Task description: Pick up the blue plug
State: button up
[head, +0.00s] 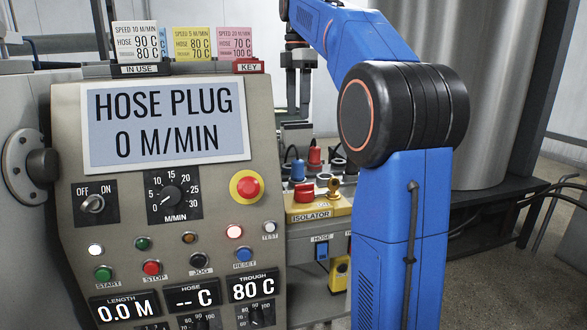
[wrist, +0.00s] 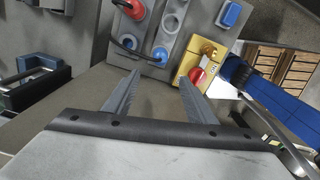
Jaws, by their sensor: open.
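The blue plug (head: 298,170) stands upright on the grey socket panel behind the yellow isolator box, with a dark cable looping beside it. In the wrist view the blue plug (wrist: 160,54) is just beyond my fingertips, roughly in line with the gap between them. My gripper (wrist: 158,76) is open and empty, and its fingers appear apart from the plug.
A red plug (head: 314,157) stands close behind the blue one. The yellow isolator box (wrist: 194,66) with its red switch and padlock lies just right of the plug in the wrist view. An empty ring socket (wrist: 171,23) is nearby. The control console (head: 67,150) fills the left.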

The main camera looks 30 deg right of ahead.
aim_at(298, 161)
notch_tip(298, 161, down, 17)
jog(key=shift+f, duration=0.1)
dwell(0.8)
jog(key=shift+c, duration=0.2)
jog(key=c, duration=1.1)
jog(key=shift+c, duration=0.2)
